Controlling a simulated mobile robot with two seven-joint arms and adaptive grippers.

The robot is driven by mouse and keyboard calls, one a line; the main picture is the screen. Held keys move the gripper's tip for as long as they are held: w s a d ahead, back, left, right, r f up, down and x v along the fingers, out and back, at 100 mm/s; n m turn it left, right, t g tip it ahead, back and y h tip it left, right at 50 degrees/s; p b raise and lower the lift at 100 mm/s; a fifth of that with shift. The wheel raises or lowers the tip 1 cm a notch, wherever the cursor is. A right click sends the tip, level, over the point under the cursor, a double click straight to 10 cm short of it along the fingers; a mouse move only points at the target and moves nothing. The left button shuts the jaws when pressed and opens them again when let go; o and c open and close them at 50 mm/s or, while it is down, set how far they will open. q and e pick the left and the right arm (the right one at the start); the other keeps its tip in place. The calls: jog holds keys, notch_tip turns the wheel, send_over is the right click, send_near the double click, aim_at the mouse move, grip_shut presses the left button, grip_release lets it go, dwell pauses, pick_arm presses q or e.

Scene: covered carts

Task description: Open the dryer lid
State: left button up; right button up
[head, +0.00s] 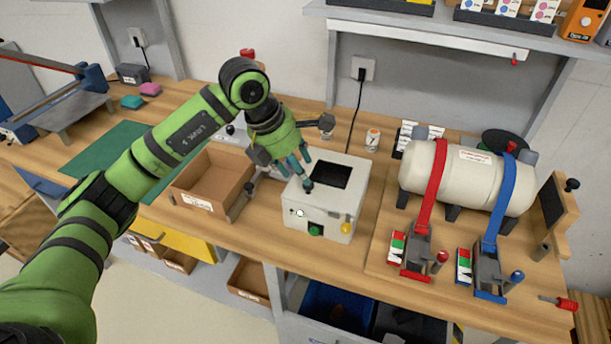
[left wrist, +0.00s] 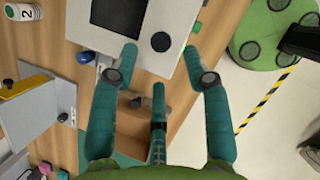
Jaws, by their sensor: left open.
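The dryer looks like a white box (head: 315,208) on the bench in the head view, with a green button and a yellow knob on its front. Its lid (head: 354,187) lies flat on top, with a dark window; it looks shut. A black round knob on the lid (left wrist: 160,42) shows clearly in the left wrist view. My left gripper (head: 297,169) is open and empty above the dryer's left part. In the left wrist view its spread fingers (left wrist: 160,62) are close to the knob; I cannot tell whether they touch it. My right gripper is not in view.
An open cardboard box (head: 205,180) stands left of the dryer. A tank (head: 450,180) with red and blue straps lies to the right. A small jar (head: 372,138) stands behind the dryer. A shelf (head: 430,32) overhangs the back. Bare bench top shows in front-right of the dryer.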

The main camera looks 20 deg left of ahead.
pick_arm(q)
jog(key=p+x, duration=0.1)
jog(key=x, duration=0.3)
jog(key=shift+r, duration=0.1)
jog(key=shift+w+d+f+p, duration=0.2)
jog(key=shift+f+p, duration=0.1)
jog(key=shift+f, duration=0.25)
grip_shut()
